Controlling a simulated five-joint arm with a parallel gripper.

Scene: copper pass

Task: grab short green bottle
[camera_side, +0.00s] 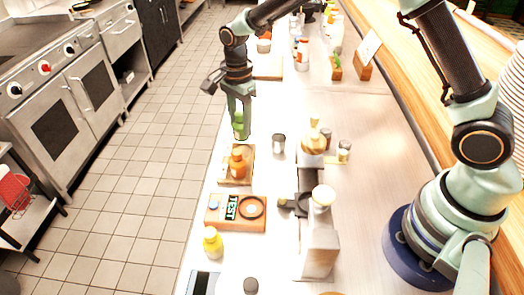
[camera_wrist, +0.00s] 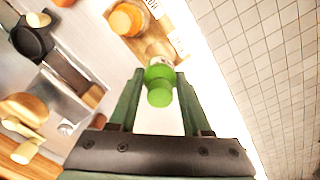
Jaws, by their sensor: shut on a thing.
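The short green bottle (camera_side: 239,124) is between the fingers of my gripper (camera_side: 239,112) in the side view, above the left edge of the counter. In the wrist view the bottle (camera_wrist: 160,82) shows its bright green cap, with my gripper's fingers (camera_wrist: 157,92) on either side of it. My gripper is shut on the bottle. The bottle's lower part is hidden behind its cap in the wrist view.
An orange bottle (camera_side: 238,163) stands on a wooden board just in front. A small metal cup (camera_side: 279,144) stands to the right. A yellow bottle (camera_side: 212,242) and a grey machine (camera_side: 318,245) are nearer the camera. The tiled floor (camera_side: 140,160) lies left of the counter.

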